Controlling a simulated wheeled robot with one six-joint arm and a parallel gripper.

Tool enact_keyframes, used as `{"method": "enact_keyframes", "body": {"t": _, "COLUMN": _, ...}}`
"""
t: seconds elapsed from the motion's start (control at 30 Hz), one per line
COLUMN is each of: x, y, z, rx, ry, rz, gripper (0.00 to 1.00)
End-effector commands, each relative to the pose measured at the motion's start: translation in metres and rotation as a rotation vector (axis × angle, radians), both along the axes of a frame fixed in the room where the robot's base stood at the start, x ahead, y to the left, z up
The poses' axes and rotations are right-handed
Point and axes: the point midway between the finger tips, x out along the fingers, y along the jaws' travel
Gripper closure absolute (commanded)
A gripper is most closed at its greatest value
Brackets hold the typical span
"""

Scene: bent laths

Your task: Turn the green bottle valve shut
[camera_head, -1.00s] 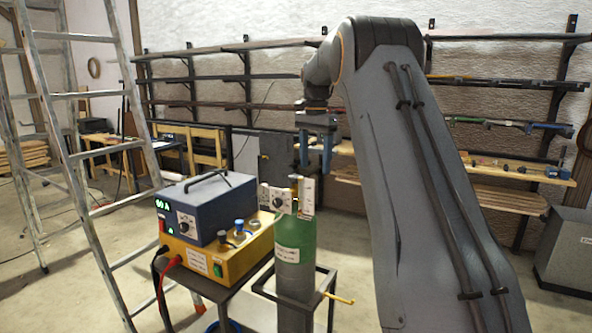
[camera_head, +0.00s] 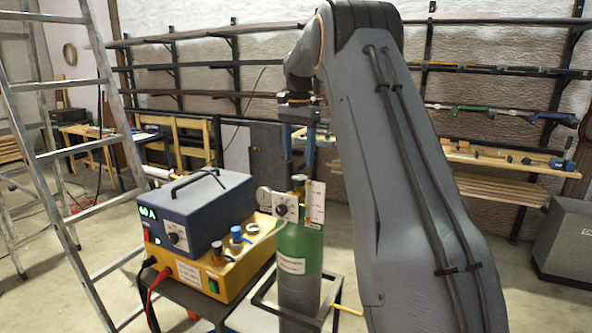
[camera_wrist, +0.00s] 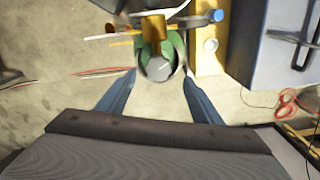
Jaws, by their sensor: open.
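The green-shouldered bottle (camera_head: 298,250) stands upright with a grey lower body. Its brass valve top (camera_head: 298,181) has a small gauge and white tags beside it. My gripper (camera_head: 299,168) points down just above the valve top, its two blue fingers apart with nothing held. In the wrist view, the fingers (camera_wrist: 159,75) reach toward the bottle's top from both sides. A round grey valve knob (camera_wrist: 158,68) shows between the fingertips, with a brass fitting (camera_wrist: 153,30) over it. I cannot tell whether the fingers touch the knob.
A blue box on a yellow unit (camera_head: 205,282) stands on a dark cart left of the bottle. A dark frame (camera_head: 335,290) surrounds the bottle's lower part. A ladder (camera_head: 70,150) leans at the left. Wall racks and a bench (camera_head: 500,160) stand behind.

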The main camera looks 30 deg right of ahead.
Motion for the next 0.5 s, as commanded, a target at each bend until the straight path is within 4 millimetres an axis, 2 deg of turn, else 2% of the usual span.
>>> {"method": "enact_keyframes", "body": {"t": 0.3, "x": -0.002, "y": -0.002, "z": -0.047, "rx": 0.001, "ry": 0.004, "rz": -0.003, "gripper": 0.4}}
{"method": "enact_keyframes", "body": {"t": 0.5, "x": -0.001, "y": -0.001, "z": -0.062, "rx": 0.001, "ry": 0.001, "rz": -0.002, "gripper": 0.4}}
